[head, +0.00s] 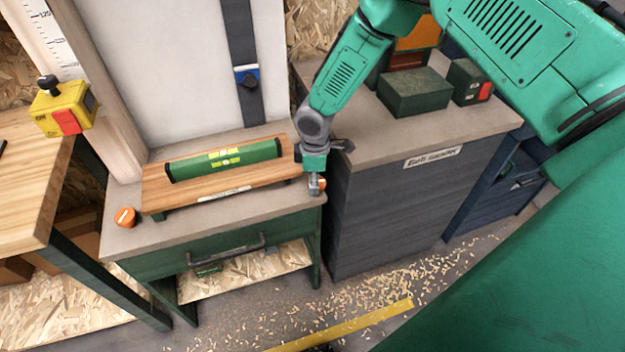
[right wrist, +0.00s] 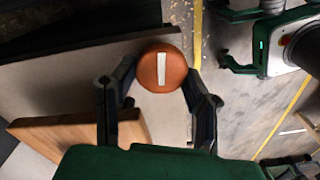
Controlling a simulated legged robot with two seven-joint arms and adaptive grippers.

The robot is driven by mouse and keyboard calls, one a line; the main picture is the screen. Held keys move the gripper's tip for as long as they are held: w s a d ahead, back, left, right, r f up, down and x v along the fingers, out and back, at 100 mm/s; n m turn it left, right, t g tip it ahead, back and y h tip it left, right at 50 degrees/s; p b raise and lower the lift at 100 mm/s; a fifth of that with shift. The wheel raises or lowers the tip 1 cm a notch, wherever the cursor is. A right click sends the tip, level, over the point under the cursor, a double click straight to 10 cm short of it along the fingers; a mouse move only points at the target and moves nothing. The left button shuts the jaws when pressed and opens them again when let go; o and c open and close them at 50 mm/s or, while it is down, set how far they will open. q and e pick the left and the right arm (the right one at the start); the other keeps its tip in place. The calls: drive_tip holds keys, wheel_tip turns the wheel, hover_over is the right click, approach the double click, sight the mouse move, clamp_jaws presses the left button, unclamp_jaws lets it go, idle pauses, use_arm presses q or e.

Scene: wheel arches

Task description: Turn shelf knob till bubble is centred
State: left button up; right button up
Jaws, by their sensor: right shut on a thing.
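A green spirit level (head: 190,167) with a yellow-green vial (head: 226,157) lies along the wooden shelf (head: 265,177) on the green bench. The vial is too small to tell where its bubble sits. My right gripper (head: 317,184) reaches down at the shelf's right end. In the right wrist view its two fingers stand on either side of a round orange knob (right wrist: 162,69) with a white stripe, shut on it. In the head view that knob (head: 322,183) is mostly hidden behind the fingers. A second orange knob (head: 125,217) stands at the bench's left front corner.
A dark grey cabinet (head: 385,215) with green boxes (head: 414,91) on top stands close right of my right gripper. Wood chips and a yellow strip (head: 345,325) lie on the floor.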

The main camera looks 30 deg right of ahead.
drive_tip(key=o, duration=1.1)
drive_tip(key=shift+s+d+f, duration=0.15)
drive_tip(key=shift+s+d, duration=0.05)
drive_tip(key=shift+d, duration=0.1)
use_arm(q)
drive_tip(key=shift+d+r, duration=0.1)
drive_tip(key=shift+d, duration=0.15)
use_arm(e)
drive_tip(key=shift+o, duration=0.2)
drive_tip(key=shift+w+d, duration=0.1)
drive_tip(key=shift+r, duration=0.25)
use_arm(q)
drive_tip(key=shift+s, duration=0.1)
use_arm(e)
wheel_tip(320, 180, up, 11)
drive_tip(key=shift+r, duration=0.15)
use_arm(q)
drive_tip(key=shift+a, duration=0.1)
